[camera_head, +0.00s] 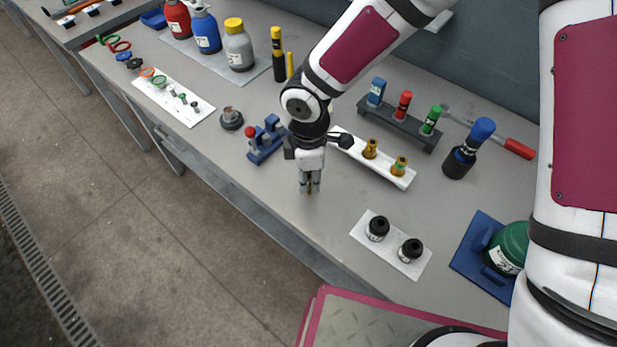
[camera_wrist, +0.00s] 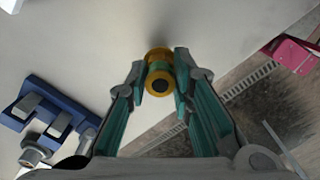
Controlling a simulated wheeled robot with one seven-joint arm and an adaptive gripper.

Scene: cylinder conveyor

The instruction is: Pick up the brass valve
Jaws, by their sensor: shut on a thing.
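My gripper (camera_head: 309,186) is over the front part of the bench, pointing down, left of the white rack. In the wrist view my gripper (camera_wrist: 162,84) is shut on the brass valve (camera_wrist: 158,54), a small yellow-gold round piece with a dark centre and a teal band. The fingertips are on either side of it. In the head view the fingers mostly hide it. Its height above the bench is hard to tell.
A blue block holder (camera_head: 262,152) stands just left of my gripper, also in the wrist view (camera_wrist: 62,108). A white plate (camera_head: 391,246) with two black-capped jars lies at front right. Bottles, a rack and a blue tray stand farther off. The bench's front edge is close.

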